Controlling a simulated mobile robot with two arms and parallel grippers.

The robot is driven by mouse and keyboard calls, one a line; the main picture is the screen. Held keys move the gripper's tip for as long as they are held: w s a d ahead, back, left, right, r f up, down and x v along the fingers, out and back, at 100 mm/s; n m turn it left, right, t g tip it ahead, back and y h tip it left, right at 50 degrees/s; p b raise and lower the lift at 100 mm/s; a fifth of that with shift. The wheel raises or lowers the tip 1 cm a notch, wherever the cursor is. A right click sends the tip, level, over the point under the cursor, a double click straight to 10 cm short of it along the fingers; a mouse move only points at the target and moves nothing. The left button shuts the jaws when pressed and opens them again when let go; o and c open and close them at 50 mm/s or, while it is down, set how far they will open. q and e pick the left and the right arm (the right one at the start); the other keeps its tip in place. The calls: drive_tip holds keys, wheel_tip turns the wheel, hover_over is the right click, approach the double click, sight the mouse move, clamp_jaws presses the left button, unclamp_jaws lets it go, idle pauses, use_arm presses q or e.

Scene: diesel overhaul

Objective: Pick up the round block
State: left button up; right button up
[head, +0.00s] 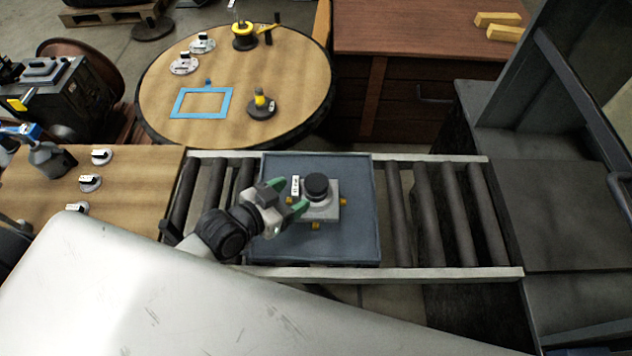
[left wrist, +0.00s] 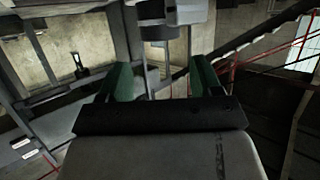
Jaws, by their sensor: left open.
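A dark round block (head: 316,186) sits on a light grey square base (head: 322,211) with small yellow knobs at its sides. The base stands on a blue-grey tray (head: 350,247). My left gripper (head: 288,196) is at the left of the round block, close beside it, with its green fingers open. Whether a finger touches the block I cannot tell. In the left wrist view the green fingers (left wrist: 165,80) stand apart. A grey part shows at the top edge there, cut off by the frame; I cannot tell which it is. My right gripper is not in view.
The tray rests on a roller conveyor (head: 445,215), with bare rollers to either side. A round table (head: 300,75) behind holds a blue frame (head: 175,104) and several small parts. A wooden bench (head: 135,200) is at the left, a dark machine (head: 555,220) at the right.

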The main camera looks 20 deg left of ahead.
sight(319, 178)
use_arm(q)
drive_tip(key=shift+x, duration=0.95)
drive_tip(key=p+x, duration=0.1)
drive_tip(key=x, duration=0.3)
drive_tip(key=shift+w+p, duration=0.2)
drive_tip(key=shift+p, duration=0.2)
drive_tip(key=shift+w+d+f, duration=0.15)
drive_tip(key=shift+w, duration=0.05)
drive_tip(key=shift+c, duration=1.3)
drive_tip(key=c, duration=0.7)
drive_tip(key=shift+c, duration=1)
drive_tip(key=shift+w, duration=0.1)
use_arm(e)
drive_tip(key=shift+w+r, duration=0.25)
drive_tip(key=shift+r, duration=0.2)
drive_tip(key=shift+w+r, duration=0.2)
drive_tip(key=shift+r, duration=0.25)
use_arm(q)
drive_tip(key=shift+r, duration=0.2)
